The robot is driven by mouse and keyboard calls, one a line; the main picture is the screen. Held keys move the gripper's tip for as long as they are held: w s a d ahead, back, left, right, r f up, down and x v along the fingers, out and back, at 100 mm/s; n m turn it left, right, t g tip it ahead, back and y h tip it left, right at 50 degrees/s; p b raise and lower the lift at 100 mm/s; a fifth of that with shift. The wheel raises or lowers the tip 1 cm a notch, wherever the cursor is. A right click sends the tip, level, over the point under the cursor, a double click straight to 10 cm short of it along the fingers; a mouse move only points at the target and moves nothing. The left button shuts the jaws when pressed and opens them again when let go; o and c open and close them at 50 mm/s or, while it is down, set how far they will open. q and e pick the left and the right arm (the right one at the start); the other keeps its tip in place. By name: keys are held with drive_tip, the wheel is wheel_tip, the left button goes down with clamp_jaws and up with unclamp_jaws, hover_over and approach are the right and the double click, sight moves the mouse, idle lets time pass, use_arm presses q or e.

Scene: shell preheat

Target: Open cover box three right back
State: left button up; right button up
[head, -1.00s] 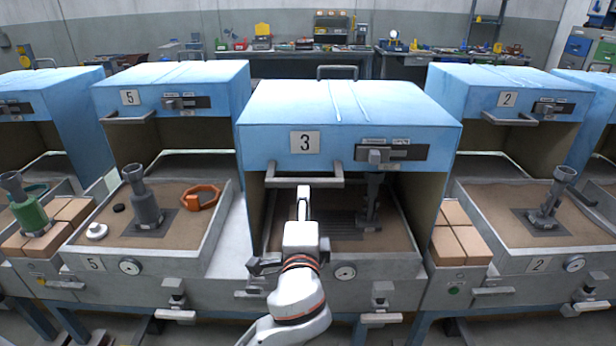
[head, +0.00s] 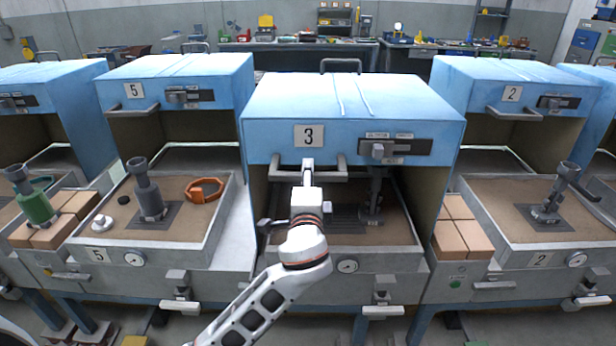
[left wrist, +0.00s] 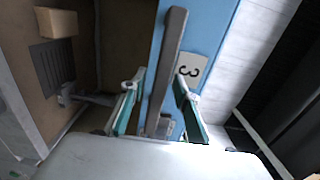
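Box three has a blue cover (head: 350,98) with a "3" label (head: 309,136) on its front, and its front is open below the cover. A grey bar handle (head: 330,173) runs across the cover's lower front edge; it also shows in the left wrist view (left wrist: 170,65). My left gripper (head: 307,168) is at the left part of this handle. In the left wrist view its two teal-padded fingers (left wrist: 158,95) are spread, one on each side of the bar, with gaps visible. My right gripper is in neither view.
Inside box three is a sandy tray with a dark grate and a grey post fixture (head: 375,195). Box five (head: 175,80) stands to the left and box two (head: 510,85) to the right. Bricks (head: 462,235) lie between boxes three and two.

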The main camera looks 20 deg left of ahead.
use_arm(q)
clamp_jaws()
